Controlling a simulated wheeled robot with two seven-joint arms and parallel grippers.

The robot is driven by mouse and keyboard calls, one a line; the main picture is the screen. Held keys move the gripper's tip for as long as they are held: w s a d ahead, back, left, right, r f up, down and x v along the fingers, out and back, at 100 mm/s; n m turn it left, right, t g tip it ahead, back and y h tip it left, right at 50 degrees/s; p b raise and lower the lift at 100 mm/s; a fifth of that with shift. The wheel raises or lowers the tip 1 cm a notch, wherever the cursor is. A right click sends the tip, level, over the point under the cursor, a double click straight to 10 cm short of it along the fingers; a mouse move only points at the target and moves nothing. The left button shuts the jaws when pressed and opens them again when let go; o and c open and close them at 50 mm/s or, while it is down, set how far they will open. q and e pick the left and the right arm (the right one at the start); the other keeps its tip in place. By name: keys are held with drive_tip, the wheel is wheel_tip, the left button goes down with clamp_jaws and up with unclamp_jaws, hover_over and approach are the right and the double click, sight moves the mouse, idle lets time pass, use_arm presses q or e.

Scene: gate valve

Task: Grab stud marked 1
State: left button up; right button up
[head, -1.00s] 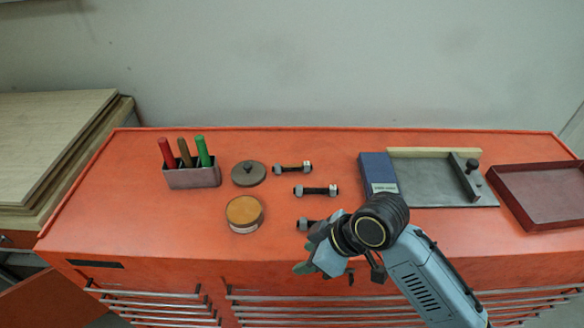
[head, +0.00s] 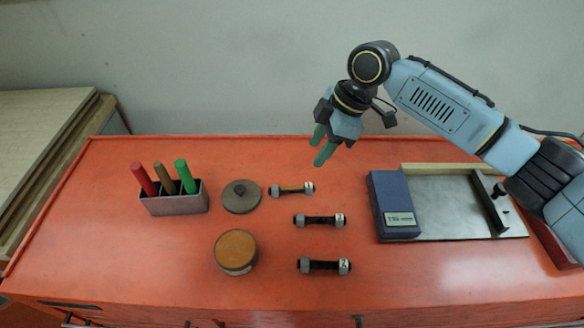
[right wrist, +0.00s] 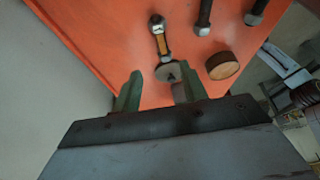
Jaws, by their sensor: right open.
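Three dark studs with grey nuts at both ends lie in a column on the orange bench top. The far stud (head: 291,189) has a brownish shank. The middle stud (head: 319,220) has a mark on its right nut that I cannot read. The near stud (head: 324,265) has a mark that looks like a 2. I cannot tell which one is marked 1. My right gripper (head: 321,146) is open and empty, raised above the back of the bench near the far stud. In the right wrist view, the far stud (right wrist: 160,38) lies beyond the open fingers (right wrist: 158,92). My left gripper is not in view.
A holder (head: 176,202) with red, brown and green sticks stands left. A grey knobbed lid (head: 240,198) and a round tin (head: 236,252) are left of the studs. A blue box (head: 391,205) and grey plate (head: 445,205) lie right. The front right of the bench (head: 440,280) is clear.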

hover_over(293, 188)
drive_tip(key=d, duration=0.3)
drive_tip(key=f, duration=0.6)
drive_tip(key=shift+w+a+f+p, duration=0.15)
drive_tip(key=shift+a+f+p, duration=0.1)
drive_tip(key=shift+f+p, duration=0.1)
drive_tip(key=shift+a+f, duration=0.1)
drive_tip(key=shift+f, duration=0.15)
drive_tip(key=shift+x, duration=0.75)
drive_tip(key=p+x, duration=0.1)
drive_tip(key=x, duration=0.2)
drive_tip(key=shift+f, duration=0.2)
drive_tip(key=shift+a+f, duration=0.1)
drive_tip(key=shift+f, duration=0.05)
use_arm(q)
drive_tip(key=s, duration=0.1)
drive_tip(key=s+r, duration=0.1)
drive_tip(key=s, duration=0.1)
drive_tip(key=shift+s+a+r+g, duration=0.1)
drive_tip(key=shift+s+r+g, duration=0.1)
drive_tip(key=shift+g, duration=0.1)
use_arm(e)
clamp_jaws()
